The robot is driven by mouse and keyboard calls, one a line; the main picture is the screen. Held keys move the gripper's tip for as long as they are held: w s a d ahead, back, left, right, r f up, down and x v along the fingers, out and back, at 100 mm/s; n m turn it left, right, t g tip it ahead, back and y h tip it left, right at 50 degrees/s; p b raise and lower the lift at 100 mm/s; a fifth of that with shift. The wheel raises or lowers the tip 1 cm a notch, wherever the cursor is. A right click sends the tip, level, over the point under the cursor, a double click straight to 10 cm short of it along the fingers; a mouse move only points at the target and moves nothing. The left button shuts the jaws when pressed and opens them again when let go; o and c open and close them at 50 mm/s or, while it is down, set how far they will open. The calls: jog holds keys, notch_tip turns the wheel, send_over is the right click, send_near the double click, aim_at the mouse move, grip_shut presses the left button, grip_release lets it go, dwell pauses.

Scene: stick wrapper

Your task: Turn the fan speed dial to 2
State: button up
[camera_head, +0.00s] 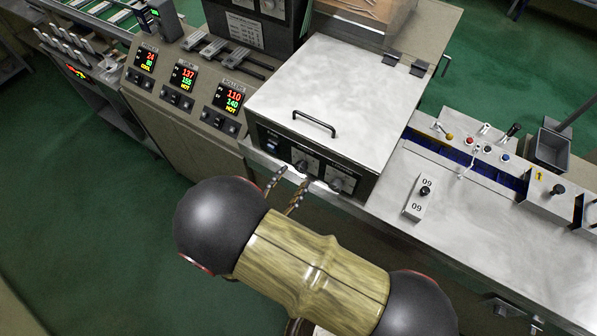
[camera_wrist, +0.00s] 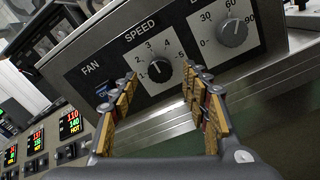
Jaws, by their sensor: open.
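The fan speed dial (camera_wrist: 159,70) is a dark round knob on a grey panel, with the word SPEED and numbers around it. A pale mark on the knob appears to point up-left, between 1 and 2, but it is small. The dial also shows on the front panel in the head view (camera_head: 301,167). My gripper (camera_wrist: 160,88) is open and empty, with one finger on each side of the dial in the wrist view. In the head view my gripper (camera_head: 285,190) is just in front of the panel, below the dial. I see no contact.
A second knob (camera_wrist: 232,33), marked 0 to 90, is right of the dial. A blue FAN switch (camera_wrist: 102,90) is at its left. A metal ledge (camera_head: 262,158) runs below the panel. A handled lid (camera_head: 325,90) is above. Control displays (camera_head: 228,97) stand at the left.

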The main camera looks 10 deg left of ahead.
aim_at(299, 169)
jog(key=shift+x, duration=1.75)
jog(key=shift+c, duration=0.4)
jog(key=c, duration=1.1)
jog(key=n+p, duration=0.3)
jog(key=n, duration=0.2)
jog(key=shift+r, duration=0.15)
jog(key=shift+n+p, duration=1.15)
jog(key=shift+n, duration=0.65)
jog(key=o, duration=1.1)
